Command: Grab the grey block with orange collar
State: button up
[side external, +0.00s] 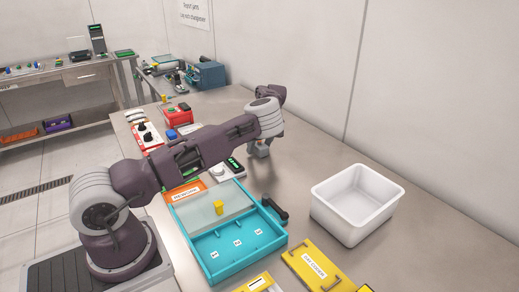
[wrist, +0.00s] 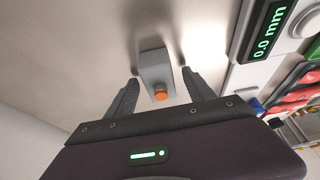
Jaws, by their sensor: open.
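The grey block with the orange collar (wrist: 153,68) shows in the wrist view, standing out from the metal table top. Its orange end (wrist: 160,96) points toward my gripper. My gripper (wrist: 160,77) is open, with one finger on each side of the block. A gap shows between each finger and the block, and I see no contact. In the side view my gripper (side external: 259,150) is low over the table behind the display device. There the block cannot be told apart from the gripper.
A display device (side external: 232,167) reading 0.0 mm stands close beside my gripper; it also shows in the wrist view (wrist: 268,30). A teal tray (side external: 226,262) with a yellow piece, a white bin (side external: 352,234) and a yellow cover (side external: 306,262) lie nearer the camera. Table between gripper and bin is clear.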

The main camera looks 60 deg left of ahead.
grip_shut()
jog(key=shift+r, duration=0.1)
